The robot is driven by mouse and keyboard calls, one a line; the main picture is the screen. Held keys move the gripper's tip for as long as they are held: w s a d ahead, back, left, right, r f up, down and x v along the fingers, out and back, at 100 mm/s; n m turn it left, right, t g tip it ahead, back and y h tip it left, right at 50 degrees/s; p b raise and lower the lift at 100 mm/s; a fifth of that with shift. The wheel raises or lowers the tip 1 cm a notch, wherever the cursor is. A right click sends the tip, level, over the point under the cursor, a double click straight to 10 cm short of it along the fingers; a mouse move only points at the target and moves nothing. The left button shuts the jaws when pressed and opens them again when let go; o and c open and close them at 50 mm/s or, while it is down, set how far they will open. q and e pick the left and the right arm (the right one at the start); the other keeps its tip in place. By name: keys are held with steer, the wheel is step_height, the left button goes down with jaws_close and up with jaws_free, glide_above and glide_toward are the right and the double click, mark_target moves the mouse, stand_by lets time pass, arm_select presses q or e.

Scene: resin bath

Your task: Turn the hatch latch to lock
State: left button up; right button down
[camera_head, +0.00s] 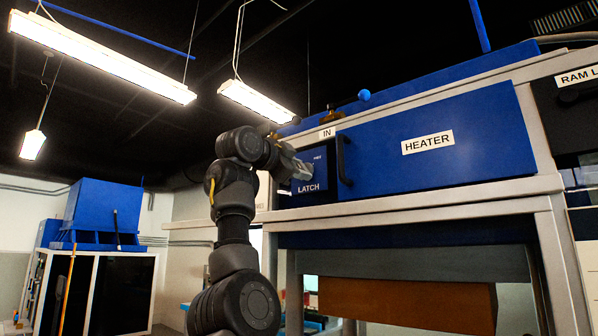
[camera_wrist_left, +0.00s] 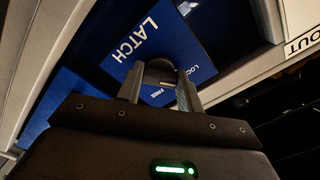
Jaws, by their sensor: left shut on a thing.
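The blue latch panel (camera_head: 318,182) with the word LATCH sits at the left end of the heater front. My left gripper (camera_head: 302,174) reaches it from the left and covers part of its face. In the left wrist view the panel (camera_wrist_left: 190,45) shows LATCH, a partly covered LOCK mark and a FREE mark. My left gripper (camera_wrist_left: 160,90) is shut on the dark rounded latch knob (camera_wrist_left: 158,70), one finger on each side. The knob's exact turn angle is hard to tell. My right gripper is in neither view.
The blue heater hatch (camera_head: 470,140) with a black bar handle (camera_head: 343,160) is right of the latch panel. A grey frame rail (camera_head: 430,200) runs below it. A brown block (camera_head: 405,303) is underneath. A blue box (camera_head: 100,210) stands on a cabinet at the left.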

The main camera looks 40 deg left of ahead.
arm_select(q)
steer(key=shift+f+n, duration=0.1)
steer(key=shift+n, duration=0.9)
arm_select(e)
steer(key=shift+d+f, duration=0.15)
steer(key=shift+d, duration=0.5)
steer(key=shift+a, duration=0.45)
arm_select(q)
steer(key=o, duration=1)
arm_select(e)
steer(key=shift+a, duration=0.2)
arm_select(q)
steer(key=s+b, duration=0.5)
steer(key=s, duration=0.5)
steer(key=shift+s+d, duration=0.1)
steer(key=shift+s, duration=0.3)
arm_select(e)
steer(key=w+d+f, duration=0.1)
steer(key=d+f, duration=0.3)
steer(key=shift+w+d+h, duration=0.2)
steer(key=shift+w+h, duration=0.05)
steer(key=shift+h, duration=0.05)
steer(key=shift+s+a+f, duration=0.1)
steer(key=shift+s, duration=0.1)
